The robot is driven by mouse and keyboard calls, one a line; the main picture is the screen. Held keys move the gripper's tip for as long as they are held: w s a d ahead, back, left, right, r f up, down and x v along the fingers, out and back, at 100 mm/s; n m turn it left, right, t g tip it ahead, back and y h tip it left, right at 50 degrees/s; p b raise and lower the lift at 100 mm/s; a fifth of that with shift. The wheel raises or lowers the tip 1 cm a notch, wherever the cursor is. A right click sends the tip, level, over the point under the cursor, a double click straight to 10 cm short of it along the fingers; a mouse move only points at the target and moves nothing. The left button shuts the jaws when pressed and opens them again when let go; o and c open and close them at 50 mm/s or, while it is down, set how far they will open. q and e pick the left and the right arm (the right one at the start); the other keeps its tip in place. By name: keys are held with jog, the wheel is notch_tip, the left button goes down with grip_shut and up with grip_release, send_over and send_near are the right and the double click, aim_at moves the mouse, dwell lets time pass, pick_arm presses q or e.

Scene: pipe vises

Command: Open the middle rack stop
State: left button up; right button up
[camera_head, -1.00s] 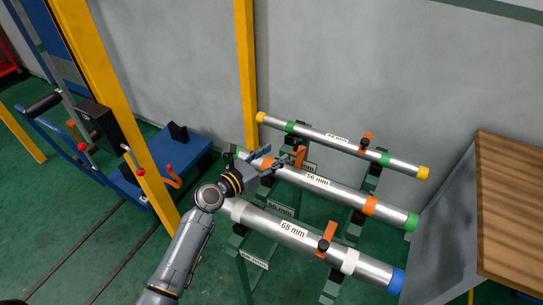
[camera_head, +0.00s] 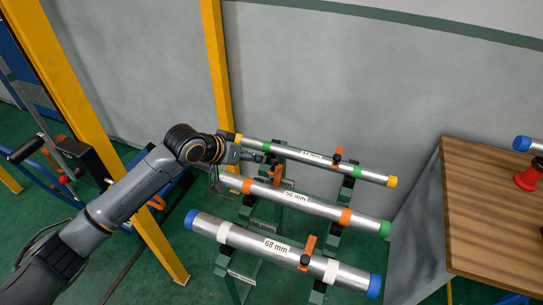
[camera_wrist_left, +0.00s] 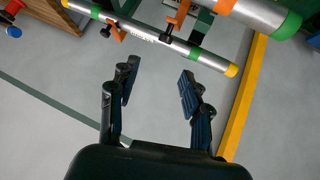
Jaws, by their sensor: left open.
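The middle rack stop is an orange lever (camera_head: 277,174) standing up behind the middle pipe (camera_head: 320,206), labelled 56 mm. My left gripper (camera_head: 258,153) is above the rack's left end, between the far and middle pipes, a little up and left of that lever. In the left wrist view my open, empty gripper (camera_wrist_left: 157,80) has its fingers apart and pointing toward the far pipe (camera_wrist_left: 205,55). The orange middle stop (camera_wrist_left: 178,16) with a black knob (camera_wrist_left: 166,38) shows beyond that pipe. No contact with the lever is visible. My right gripper is out of view.
The near 68 mm pipe (camera_head: 275,246) has its own orange stop (camera_head: 309,250), and the far pipe has another (camera_head: 338,155). A yellow post (camera_head: 215,60) stands close behind my left wrist. A wooden table (camera_head: 485,215) is at the right.

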aim_at(272, 161)
pick_arm(q)
jog(key=shift+m, duration=0.5)
jog(key=x, duration=0.4)
jog(key=p+x, duration=0.1)
jog(key=x, duration=0.8)
jog(key=shift+w+a+f+p, duration=0.25)
jog(key=shift+a+f+p, duration=0.05)
jog(key=shift+f+p, duration=0.1)
grip_shut()
